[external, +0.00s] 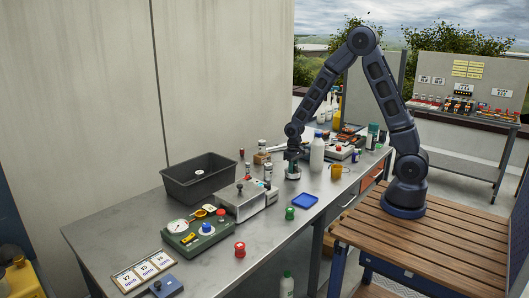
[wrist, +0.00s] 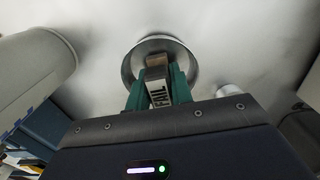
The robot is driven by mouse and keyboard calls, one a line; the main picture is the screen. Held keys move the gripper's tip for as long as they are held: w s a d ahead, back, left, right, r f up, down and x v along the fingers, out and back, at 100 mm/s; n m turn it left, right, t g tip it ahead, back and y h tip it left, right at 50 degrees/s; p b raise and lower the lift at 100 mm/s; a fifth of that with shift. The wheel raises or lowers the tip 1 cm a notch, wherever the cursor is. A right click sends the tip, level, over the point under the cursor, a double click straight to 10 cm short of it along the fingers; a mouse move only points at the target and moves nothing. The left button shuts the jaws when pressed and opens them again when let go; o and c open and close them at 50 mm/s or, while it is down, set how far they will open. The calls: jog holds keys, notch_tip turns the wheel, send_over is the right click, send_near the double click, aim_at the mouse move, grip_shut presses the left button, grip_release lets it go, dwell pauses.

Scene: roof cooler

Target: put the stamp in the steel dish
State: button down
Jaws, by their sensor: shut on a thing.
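The stamp (wrist: 159,97) has a pale label reading "FAIL" and a brownish end. It is between the two teal fingers of my gripper (wrist: 158,84), which is shut on it. The steel dish (wrist: 188,64) is a round, shallow metal dish on the bench. In the wrist view the stamp's far end overlaps the dish's opening; I cannot tell whether it touches the dish's floor. In the external view my gripper (external: 293,166) points down at the bench, and the stamp and dish are too small there to make out clearly.
A metal box (external: 248,200) and a black bin (external: 199,181) stand to the left.

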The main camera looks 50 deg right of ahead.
jog(key=shift+f, duration=0.1)
jog(key=c, duration=1.2)
grip_release()
jog(key=shift+c, duration=0.2)
notch_tip(320, 180, up, 12)
jog(key=shift+r, duration=0.1)
jog(key=s+d+r+t, duration=0.1)
jog(key=s+d+r, duration=0.2)
jog(key=s+r, duration=0.3)
jog(key=s+d+r+t, duration=0.2)
jog(key=s+d+r, duration=0.2)
jog(key=s, duration=0.9)
jog(key=s+d+r+t, duration=0.1)
jog(key=s+d+r, duration=0.2)
jog(key=s+r, duration=0.6)
jog(key=shift+s+d+r+t, duration=0.25)
jog(key=shift+s+t, duration=0.05)
jog(key=shift+s, duration=0.25)
